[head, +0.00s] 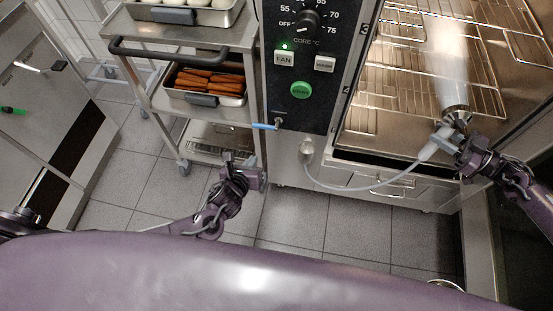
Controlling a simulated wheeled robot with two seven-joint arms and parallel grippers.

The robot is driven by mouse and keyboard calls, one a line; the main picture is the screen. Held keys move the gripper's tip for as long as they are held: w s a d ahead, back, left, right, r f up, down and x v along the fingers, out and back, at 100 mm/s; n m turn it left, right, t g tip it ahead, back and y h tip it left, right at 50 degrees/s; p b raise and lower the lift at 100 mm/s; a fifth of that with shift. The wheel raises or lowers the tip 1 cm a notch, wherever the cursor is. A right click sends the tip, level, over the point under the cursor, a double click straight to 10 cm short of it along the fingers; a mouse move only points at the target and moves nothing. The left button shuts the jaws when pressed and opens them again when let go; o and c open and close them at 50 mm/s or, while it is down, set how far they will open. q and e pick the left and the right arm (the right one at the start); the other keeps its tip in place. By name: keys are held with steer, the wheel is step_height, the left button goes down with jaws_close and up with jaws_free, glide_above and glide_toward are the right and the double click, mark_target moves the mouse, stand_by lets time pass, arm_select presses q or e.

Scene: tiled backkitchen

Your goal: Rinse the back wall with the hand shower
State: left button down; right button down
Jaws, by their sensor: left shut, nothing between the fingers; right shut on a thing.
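My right gripper (457,143) is shut on the hand shower (433,147), at the open front of the oven on the right. A pale, whitish spray cone (450,65) spreads from the shower's metal head up into the oven. The grey hose (362,189) hangs in a curve from the shower to a fitting below the control panel. The oven's back wall (385,50) shows only partly, behind wire racks and spray; I cannot tell how wet it is. My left gripper (248,163) is shut and empty, below and left of the blue-handled valve (264,126).
Wire racks (480,70) fill the oven cavity. The control panel (305,65) has a dial and FAN and green buttons. A steel trolley (150,62) at the left carries a tray of carrots (208,83) and a pan of white round items.

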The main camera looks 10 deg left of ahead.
steer(key=shift+d+f, duration=0.3)
steer(key=shift+d, duration=0.15)
steer(key=shift+d+r, duration=0.1)
steer(key=shift+r, duration=0.1)
arm_select(q)
steer(key=shift+f, duration=0.55)
steer(key=shift+f+b, duration=0.15)
steer(key=shift+b, duration=0.15)
steer(key=shift+f, duration=0.15)
stand_by(0.6)
